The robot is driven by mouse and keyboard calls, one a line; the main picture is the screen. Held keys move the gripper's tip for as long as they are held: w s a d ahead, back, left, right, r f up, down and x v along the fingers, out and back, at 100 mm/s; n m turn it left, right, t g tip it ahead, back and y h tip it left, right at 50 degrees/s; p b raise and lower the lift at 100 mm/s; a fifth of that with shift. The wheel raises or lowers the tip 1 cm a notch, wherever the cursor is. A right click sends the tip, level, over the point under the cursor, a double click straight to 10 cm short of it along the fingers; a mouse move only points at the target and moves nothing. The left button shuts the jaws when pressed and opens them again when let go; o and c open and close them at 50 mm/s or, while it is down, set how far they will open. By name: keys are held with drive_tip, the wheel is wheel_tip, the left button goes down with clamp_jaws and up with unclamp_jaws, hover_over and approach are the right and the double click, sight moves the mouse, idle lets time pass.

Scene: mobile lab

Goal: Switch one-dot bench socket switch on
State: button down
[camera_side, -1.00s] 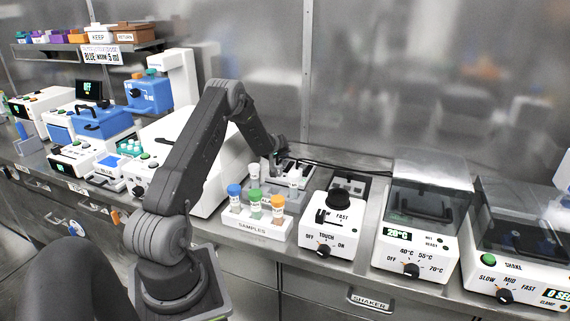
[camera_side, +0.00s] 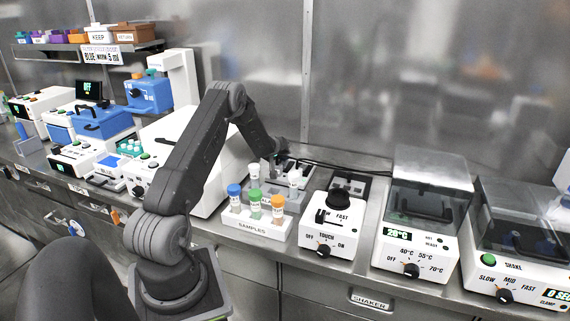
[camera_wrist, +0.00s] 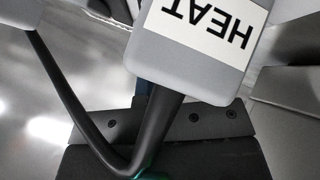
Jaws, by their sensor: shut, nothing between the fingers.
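My gripper (camera_side: 275,168) is shut and empty, low over the bench sockets (camera_side: 295,168) near the back wall. In the side view the arm and gripper partly hide these sockets, and the one-dot switch is too small to pick out. In the wrist view a grey plug-like block labelled HEAT (camera_wrist: 195,50), upside down, fills the upper middle. A thick black cable (camera_wrist: 75,100) runs in a V below it. A dark plate with several screws (camera_wrist: 205,130) lies at the bottom, with a faint green glow by the cable's bend. No switch or dot mark shows clearly there. Contact with a switch cannot be told.
A samples rack (camera_side: 252,226) with several capped tubes stands in front of the sockets. A white mixer with a TOUCH knob (camera_side: 332,225) is to its right. A large white machine (camera_side: 225,175) stands left. Black cables (camera_side: 345,168) run along the wall.

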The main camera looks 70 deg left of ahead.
drive_tip(key=shift+f, duration=0.2)
idle(0.5)
drive_tip(key=shift+r, duration=0.15)
drive_tip(key=shift+s+r, duration=0.1)
drive_tip(key=shift+r, duration=0.4)
drive_tip(key=shift+s+d+r, duration=0.1)
drive_tip(key=shift+d+r, duration=0.05)
drive_tip(key=shift+r, duration=0.65)
drive_tip(key=shift+s+d+r, duration=0.1)
drive_tip(key=shift+s+r, duration=0.05)
drive_tip(key=shift+r, duration=0.7)
drive_tip(key=shift+s+d+r, duration=0.1)
drive_tip(key=shift+d+r, duration=0.05)
drive_tip(key=shift+r, duration=0.65)
